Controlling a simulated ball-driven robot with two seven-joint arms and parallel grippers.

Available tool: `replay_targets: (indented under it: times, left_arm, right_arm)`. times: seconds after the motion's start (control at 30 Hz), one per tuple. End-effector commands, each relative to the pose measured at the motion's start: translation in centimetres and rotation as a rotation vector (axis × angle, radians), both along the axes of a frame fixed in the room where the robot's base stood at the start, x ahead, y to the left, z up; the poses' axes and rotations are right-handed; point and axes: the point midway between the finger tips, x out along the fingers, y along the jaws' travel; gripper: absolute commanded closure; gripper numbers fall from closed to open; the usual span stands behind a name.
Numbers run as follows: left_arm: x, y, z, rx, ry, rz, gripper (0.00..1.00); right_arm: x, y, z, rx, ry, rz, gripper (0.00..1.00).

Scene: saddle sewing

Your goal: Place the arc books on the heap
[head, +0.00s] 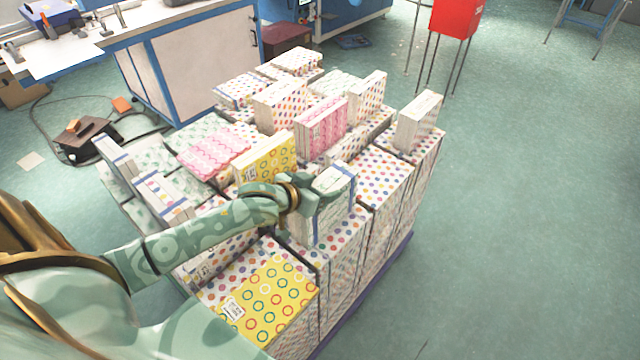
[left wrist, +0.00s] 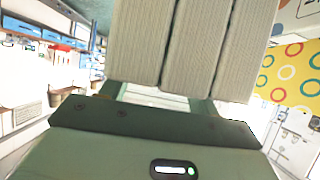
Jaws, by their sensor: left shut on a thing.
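My left gripper (head: 314,198) reaches over the heap (head: 385,180) from the left and is shut on a bundle of pale books with a blue edge (head: 336,182). The bundle stands upright at the heap's near right part. I cannot tell whether it rests on the books below. In the left wrist view, the white page blocks of the held books (left wrist: 195,45) rise side by side just beyond the gripper (left wrist: 155,100). Similar blue-edged bundles (head: 162,196) stand at the heap's left side. The cover pattern of the held books is mostly hidden. My right gripper is out of view.
The heap carries yellow ring-patterned books (head: 265,305), pink books (head: 322,128) and dotted stacks, several standing upright. A white workbench (head: 205,60) is behind left. A red box on legs (head: 456,18) is behind right. The floor (head: 520,220) right of the heap is clear.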

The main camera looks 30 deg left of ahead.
Motion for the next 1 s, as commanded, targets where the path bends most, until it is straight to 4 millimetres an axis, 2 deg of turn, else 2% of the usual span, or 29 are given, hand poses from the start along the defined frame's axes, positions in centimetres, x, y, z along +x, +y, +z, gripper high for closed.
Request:
replay_targets:
  times: [0.07,0.1,0.17,0.43,0.53,1.0]
  left_arm:
    - [0.1,0.0,0.3,-0.002,-0.008,-0.001,1.00]
    - [0.0,0.0,0.0,0.000,0.000,0.000,0.31]
    - [0.0,0.0,0.0,0.000,-0.001,0.000,0.17]
    - [0.0,0.0,0.1,0.000,-0.001,0.000,0.17]
    - [-0.6,0.1,0.5,0.000,-0.001,0.000,0.17]
    - [-9.1,1.6,5.2,-0.001,0.000,0.000,0.17]
  right_arm:
    - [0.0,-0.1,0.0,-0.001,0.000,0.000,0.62]
    - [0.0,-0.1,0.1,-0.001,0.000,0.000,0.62]
    - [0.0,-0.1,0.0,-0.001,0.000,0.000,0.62]
    - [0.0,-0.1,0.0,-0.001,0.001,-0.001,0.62]
    - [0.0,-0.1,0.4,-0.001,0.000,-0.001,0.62]
    - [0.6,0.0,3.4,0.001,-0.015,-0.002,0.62]
